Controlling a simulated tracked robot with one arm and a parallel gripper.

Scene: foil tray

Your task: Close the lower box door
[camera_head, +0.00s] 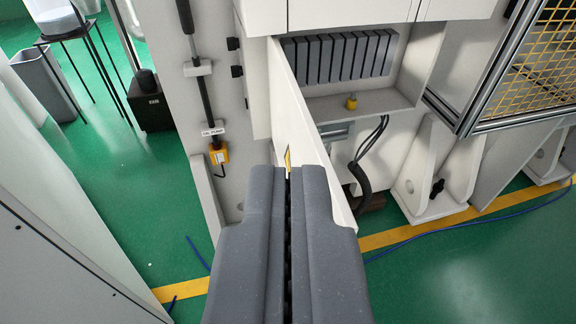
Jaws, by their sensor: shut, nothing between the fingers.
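The lower box door (290,110) is a white panel that stands open, swung out toward me and seen nearly edge-on. A small yellow mark (287,160) shows on it just past my fingertips. The open box (375,100) lies behind and to the right of the door, with a row of grey modules (340,58) inside. My gripper (288,172) is shut and empty, pointing forward at the lower part of the door. It hides the door's lower left part. I cannot tell whether the fingertips touch the door.
A yellow metal mesh guard (540,60) stands at the right. Black cables (362,165) hang below the box. A grey panel (60,240) is close at the left. A stool (75,35) and bin (45,80) stand at the back left.

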